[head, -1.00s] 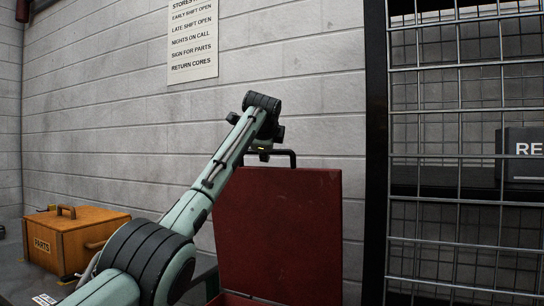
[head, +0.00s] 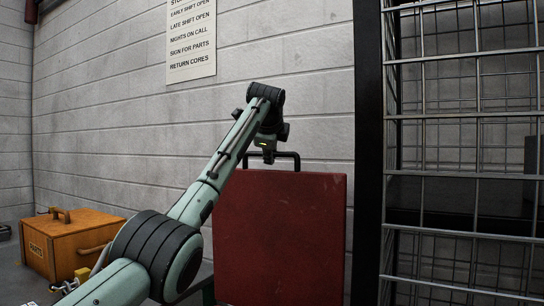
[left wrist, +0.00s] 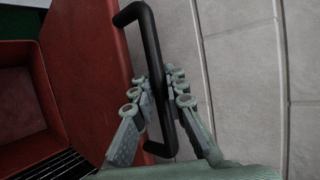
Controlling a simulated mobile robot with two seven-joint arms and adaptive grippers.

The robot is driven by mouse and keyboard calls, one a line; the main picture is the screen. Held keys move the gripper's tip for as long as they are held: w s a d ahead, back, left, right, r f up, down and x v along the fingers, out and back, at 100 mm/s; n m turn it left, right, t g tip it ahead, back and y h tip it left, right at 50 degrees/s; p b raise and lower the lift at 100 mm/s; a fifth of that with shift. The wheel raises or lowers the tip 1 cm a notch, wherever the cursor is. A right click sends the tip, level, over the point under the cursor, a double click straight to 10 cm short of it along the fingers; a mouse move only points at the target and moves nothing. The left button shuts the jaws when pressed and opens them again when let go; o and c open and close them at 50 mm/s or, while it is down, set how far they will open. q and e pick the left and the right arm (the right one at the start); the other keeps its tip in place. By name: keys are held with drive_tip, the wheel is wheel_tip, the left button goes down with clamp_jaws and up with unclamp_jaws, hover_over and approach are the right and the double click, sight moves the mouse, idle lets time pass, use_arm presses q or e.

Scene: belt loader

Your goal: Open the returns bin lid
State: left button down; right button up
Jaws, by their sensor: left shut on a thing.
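The returns bin lid (head: 282,240) is a dark red panel standing raised and roughly upright in front of the wall. A black bar handle (head: 297,158) is on its top edge. My left gripper (head: 268,156) is at the left part of this handle. In the left wrist view the fingers (left wrist: 162,98) are shut around the black handle (left wrist: 152,45), with the red lid (left wrist: 90,70) beside them. The open red bin (left wrist: 22,145) shows at the left of that view, and the part of it in view looks empty. My right gripper is not in view.
A wooden parts box (head: 75,247) with a handle stands at the lower left. A wire mesh cage (head: 460,180) with a black post (head: 368,150) stands right of the lid. A block wall (head: 120,120) with a white notice (head: 190,45) is behind.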

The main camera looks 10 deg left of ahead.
use_arm(q)
drive_tip(key=shift+a+r, duration=0.15)
drive_tip(key=shift+r, duration=0.25)
drive_tip(key=c, duration=1.5)
unclamp_jaws()
drive_tip(key=shift+s, duration=0.15)
drive_tip(key=shift+c, duration=0.2)
drive_tip(key=shift+f, duration=0.15)
drive_tip(key=v, duration=1.2)
